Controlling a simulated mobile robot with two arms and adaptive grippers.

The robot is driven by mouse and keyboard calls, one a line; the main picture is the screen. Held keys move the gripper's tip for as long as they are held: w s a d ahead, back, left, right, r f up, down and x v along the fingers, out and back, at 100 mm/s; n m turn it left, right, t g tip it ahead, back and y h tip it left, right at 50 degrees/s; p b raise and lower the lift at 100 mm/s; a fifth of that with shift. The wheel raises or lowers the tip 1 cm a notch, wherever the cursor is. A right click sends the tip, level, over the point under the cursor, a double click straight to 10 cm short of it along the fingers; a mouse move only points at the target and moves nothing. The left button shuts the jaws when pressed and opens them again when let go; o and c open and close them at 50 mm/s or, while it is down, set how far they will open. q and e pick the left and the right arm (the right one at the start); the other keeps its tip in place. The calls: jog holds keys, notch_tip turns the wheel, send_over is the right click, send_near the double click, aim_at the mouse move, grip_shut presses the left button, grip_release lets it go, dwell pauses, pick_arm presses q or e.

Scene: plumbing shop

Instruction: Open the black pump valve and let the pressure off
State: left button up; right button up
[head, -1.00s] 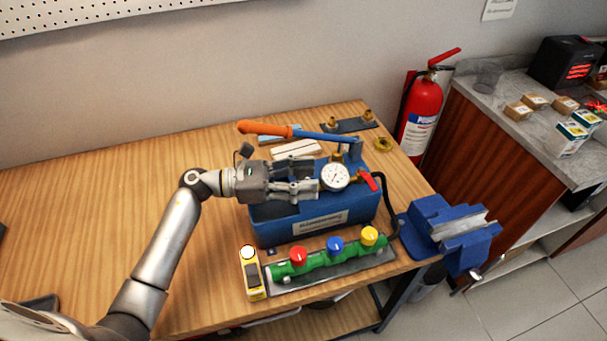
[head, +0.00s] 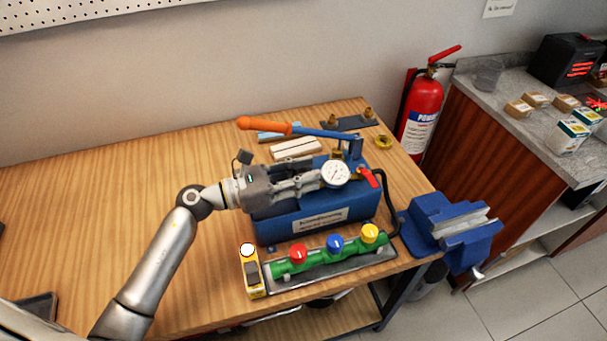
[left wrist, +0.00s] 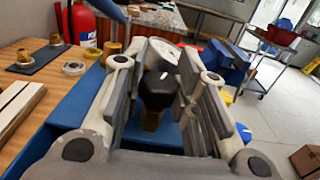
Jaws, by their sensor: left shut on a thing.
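The blue test pump (head: 290,232) stands on the wooden bench, with an orange-gripped lever (head: 265,126) above it. Its white gauge (head: 335,174) faces me; the reading is too small to tell. A red valve lever (head: 370,177) sits right of the gauge. My left gripper (head: 318,180) reaches over the pump from the left, beside the gauge. In the head view the gripper hides the knob.
In front of the pump lie a green manifold (head: 315,257) with red, blue and yellow knobs, and a yellow device (head: 252,272). A blue vise (head: 447,228) is at the bench's right edge. A fire extinguisher (head: 418,112) stands behind. The bench's left side is mostly clear.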

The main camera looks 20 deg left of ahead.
pick_arm(q)
jog(key=shift+n+t+y+p, duration=0.6)
jog(key=shift+n+t+y, duration=0.5)
jog(key=shift+t+y, duration=0.15)
jog(key=o, duration=1)
jog(key=v, duration=1.2)
jog(key=shift+a+f, duration=0.1)
jog(key=shift+f, duration=0.05)
